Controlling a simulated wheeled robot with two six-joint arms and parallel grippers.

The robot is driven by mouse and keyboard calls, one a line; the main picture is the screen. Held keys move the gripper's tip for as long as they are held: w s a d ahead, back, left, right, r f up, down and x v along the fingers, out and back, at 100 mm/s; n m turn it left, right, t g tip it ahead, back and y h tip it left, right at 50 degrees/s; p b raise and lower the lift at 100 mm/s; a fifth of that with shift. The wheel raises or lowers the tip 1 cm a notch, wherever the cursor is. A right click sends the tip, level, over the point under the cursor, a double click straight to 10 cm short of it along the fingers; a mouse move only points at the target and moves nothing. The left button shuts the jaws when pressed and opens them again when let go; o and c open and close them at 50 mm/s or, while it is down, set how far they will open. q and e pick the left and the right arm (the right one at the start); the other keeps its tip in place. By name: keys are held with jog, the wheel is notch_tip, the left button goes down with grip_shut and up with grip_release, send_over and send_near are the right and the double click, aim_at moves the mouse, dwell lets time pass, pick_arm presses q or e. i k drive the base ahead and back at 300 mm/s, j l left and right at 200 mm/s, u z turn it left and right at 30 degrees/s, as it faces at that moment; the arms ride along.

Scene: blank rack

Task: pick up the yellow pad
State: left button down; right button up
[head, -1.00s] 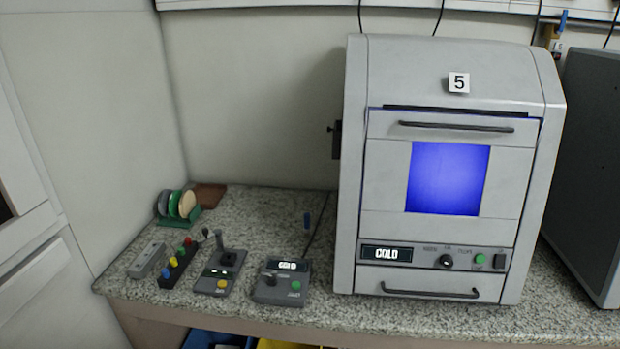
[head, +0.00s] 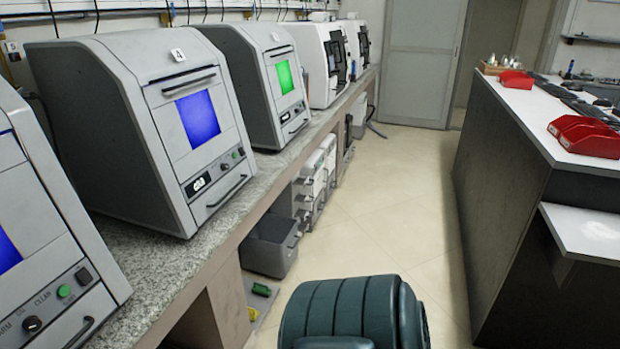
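No yellow pad can be made out in the head view now. Neither of my grippers is in view, so whether they are open or shut does not show.
Grey box-shaped machines (head: 150,125) stand along a granite counter (head: 165,270) on the left. A dark green padded chair (head: 350,310) blocks the near middle. A grey bin (head: 270,245) sits under the counter. A dark-sided bench (head: 510,190) with red trays (head: 585,136) stands right. Tiled floor (head: 400,220) lies clear between.

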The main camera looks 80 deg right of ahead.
aim_at(253, 314)
jog(key=z, duration=3.7)
jog(key=u, duration=1.75)
jog(key=i+l, duration=0.65)
jog(key=l, duration=0.15)
jog(key=j+u, duration=0.05)
